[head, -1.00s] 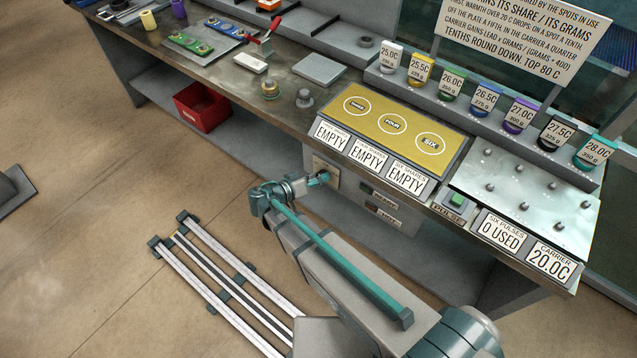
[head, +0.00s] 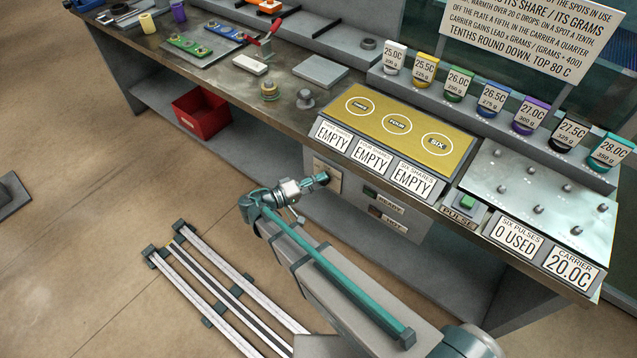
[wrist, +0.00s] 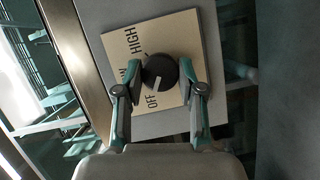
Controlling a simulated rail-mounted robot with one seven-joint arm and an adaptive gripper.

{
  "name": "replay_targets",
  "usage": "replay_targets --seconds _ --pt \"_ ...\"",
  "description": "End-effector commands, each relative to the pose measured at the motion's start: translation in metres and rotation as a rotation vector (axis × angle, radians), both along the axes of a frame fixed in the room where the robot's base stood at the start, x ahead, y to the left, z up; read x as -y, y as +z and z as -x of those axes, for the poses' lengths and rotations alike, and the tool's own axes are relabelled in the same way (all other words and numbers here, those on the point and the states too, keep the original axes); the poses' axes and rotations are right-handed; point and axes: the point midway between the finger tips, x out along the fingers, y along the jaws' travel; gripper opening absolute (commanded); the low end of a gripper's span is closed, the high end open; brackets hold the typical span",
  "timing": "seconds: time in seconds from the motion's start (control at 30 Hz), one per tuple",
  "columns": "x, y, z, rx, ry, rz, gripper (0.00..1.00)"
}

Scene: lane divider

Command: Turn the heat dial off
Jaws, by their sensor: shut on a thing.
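The heat dial (wrist: 160,71) is a round black knob with a white pointer mark. It sits on a beige plate (wrist: 182,36) lettered HIGH, a partly covered word that looks like LOW, and OFF. The white mark points down and slightly left, toward the OFF lettering. My gripper (wrist: 161,76) is shut on the dial, one finger on each side of it. In the head view my gripper (head: 321,180) is at the beige plate (head: 333,168) on the bench front, and the dial itself is hidden there.
Right of the plate is a panel with READY and HOT labels (head: 390,204). Above are a yellow plate (head: 372,98) with ringed spots, EMPTY displays (head: 372,160) and a green PULSE button (head: 467,202). A rail frame (head: 215,290) lies on the floor below my arm.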

Motion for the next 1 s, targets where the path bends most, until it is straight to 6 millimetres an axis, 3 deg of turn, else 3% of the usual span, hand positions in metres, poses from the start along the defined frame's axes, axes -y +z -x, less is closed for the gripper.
replay_targets --seconds 0.53,0.57,0.7,1.0 --pt "-0.0003 -0.0001 -0.0001 -0.02 0.001 0.026 0.04" --pt "-0.0003 -0.0001 -0.0001 -0.019 0.002 0.026 0.4" --pt "-0.0002 -0.0001 -0.0001 -0.019 0.001 0.025 0.64" --pt "-0.0005 -0.0001 0.0 -0.018 0.001 0.025 0.64"
